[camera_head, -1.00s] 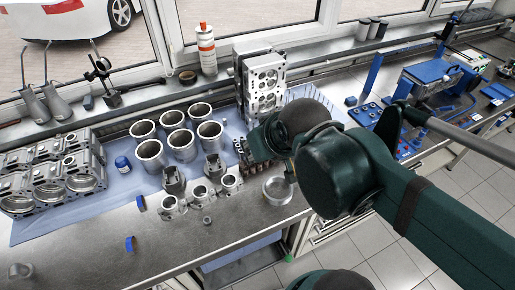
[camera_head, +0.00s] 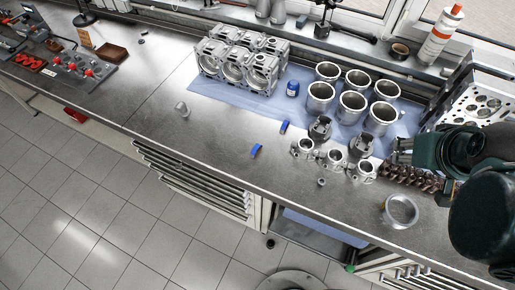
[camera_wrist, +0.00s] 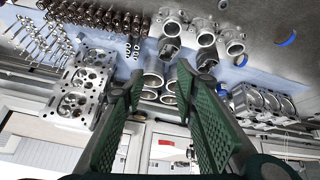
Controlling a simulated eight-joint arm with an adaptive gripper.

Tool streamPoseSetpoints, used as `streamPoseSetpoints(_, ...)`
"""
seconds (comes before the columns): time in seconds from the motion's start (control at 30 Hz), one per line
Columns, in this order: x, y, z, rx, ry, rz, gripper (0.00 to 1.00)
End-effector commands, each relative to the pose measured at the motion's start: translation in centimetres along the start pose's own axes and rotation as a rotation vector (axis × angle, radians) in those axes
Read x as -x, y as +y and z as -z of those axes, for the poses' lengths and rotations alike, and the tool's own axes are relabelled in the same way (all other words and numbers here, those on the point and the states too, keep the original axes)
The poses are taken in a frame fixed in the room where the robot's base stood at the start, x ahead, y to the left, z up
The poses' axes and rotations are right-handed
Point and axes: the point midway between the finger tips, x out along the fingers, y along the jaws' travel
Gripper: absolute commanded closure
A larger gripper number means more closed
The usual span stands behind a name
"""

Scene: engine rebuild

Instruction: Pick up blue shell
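Two small curved blue shells lie on the bench in the head view. One blue shell (camera_head: 256,150) is on the bare metal near the front, and the other blue shell (camera_head: 284,127) is by the blue mat's edge. In the wrist view they show at the upper right, one blue shell (camera_wrist: 288,38) and the other blue shell (camera_wrist: 241,60). My gripper (camera_wrist: 160,80) is open and empty, its green fingers spread over the cylinder liners in that view. In the head view it is at the far right, well right of both shells, its fingers mostly hidden.
Cylinder liners (camera_head: 352,106), pistons (camera_head: 335,159) and a metal ring (camera_head: 400,211) stand between the shells and my arm. A blue-labelled jar (camera_head: 292,88) and the engine block (camera_head: 240,62) are behind the shells. Bare bench (camera_head: 215,140) lies to their left.

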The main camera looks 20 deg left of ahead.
Motion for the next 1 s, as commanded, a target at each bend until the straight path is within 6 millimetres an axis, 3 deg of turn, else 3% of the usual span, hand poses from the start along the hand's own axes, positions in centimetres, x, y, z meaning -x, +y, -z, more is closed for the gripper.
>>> streamPoseSetpoints(0.4, -3.2, -5.2, 3.7, 0.445, -0.067, 0.091, 0.71)
streamPoseSetpoints(1.0, -8.7, -14.4, 7.1, 1.092, -0.12, 0.248, 0.71)
